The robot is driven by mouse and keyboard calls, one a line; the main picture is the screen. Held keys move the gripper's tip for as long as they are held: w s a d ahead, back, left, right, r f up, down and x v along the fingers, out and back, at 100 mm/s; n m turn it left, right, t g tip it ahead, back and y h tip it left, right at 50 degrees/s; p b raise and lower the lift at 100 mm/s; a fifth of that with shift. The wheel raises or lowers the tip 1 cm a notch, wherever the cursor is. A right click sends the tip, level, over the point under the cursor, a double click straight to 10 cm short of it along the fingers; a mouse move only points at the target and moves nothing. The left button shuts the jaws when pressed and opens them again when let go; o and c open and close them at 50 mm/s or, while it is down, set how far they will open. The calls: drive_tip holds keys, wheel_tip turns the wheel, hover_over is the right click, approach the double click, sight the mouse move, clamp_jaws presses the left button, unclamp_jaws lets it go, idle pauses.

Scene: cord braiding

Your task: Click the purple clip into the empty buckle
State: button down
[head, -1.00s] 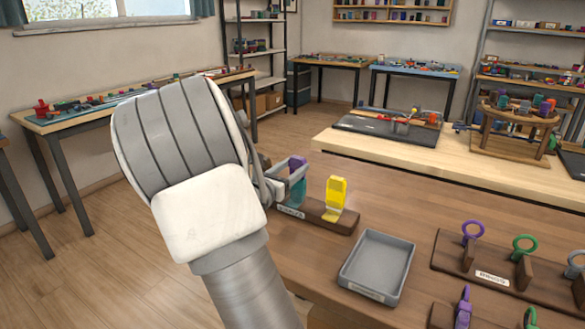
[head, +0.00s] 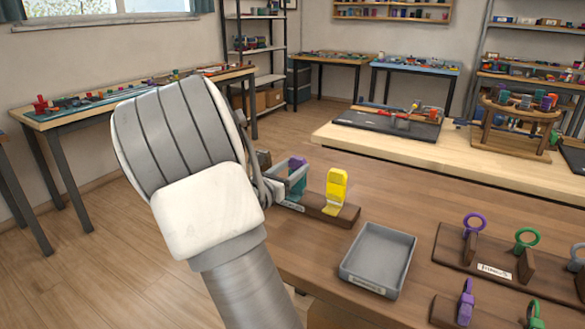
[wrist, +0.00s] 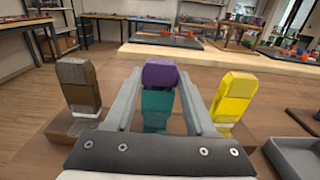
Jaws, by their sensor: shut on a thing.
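My gripper (wrist: 159,112) has its two grey fingers on either side of a purple piece (wrist: 160,74), which looks like the purple clip, with a teal piece (wrist: 157,108) directly below it. The purple and teal pieces also show between the fingers in the head view (head: 297,163). They stand in line with the middle of a brown rack (head: 318,210), between a brown upright piece (wrist: 79,84) on the left and a yellow one (wrist: 234,97) on the right. The fingers hide the sides, so I cannot tell whether purple and teal are joined.
A grey tray (head: 378,258) lies right of the rack. Further right, another rack (head: 490,268) holds ring-topped purple (head: 474,223) and green (head: 527,238) pieces. Bare tabletop lies behind the tray. Other workbenches stand farther back.

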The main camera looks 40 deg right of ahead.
drive_tip(key=shift+f, duration=0.25)
unclamp_jaws()
idle(0.3)
drive_tip(key=p+v, duration=0.1)
drive_tip(key=v, duration=0.5)
drive_tip(key=shift+p, duration=0.3)
idle(0.6)
